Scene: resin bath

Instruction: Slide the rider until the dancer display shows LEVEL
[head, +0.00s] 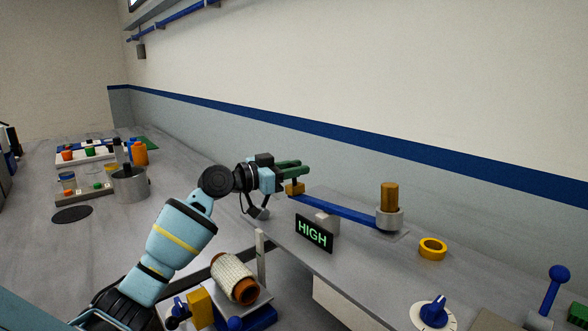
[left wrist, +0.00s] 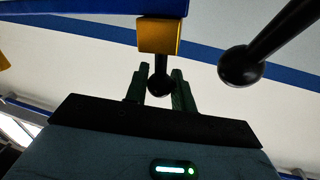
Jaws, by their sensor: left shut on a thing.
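The rider (head: 294,188) is a yellow block near the left end of a blue beam (head: 335,209). In the left wrist view the rider (left wrist: 158,36) sits at the beam's underside, with a black ball knob (left wrist: 160,84) below it. My left gripper (head: 292,168) has green fingers beside the rider; in its wrist view the fingers (left wrist: 161,88) are on both sides of the knob, shut on it. The dancer display (head: 314,232) reads HIGH in green letters. My right gripper is not in view.
A grey cup (head: 390,218) with a brass cylinder (head: 389,197) stands at the beam's right end. A yellow ring (head: 432,249) and a blue dial knob (head: 434,313) are to the right. A wound spool (head: 235,278) is below my arm. Another black ball (left wrist: 240,66) hangs right of the knob.

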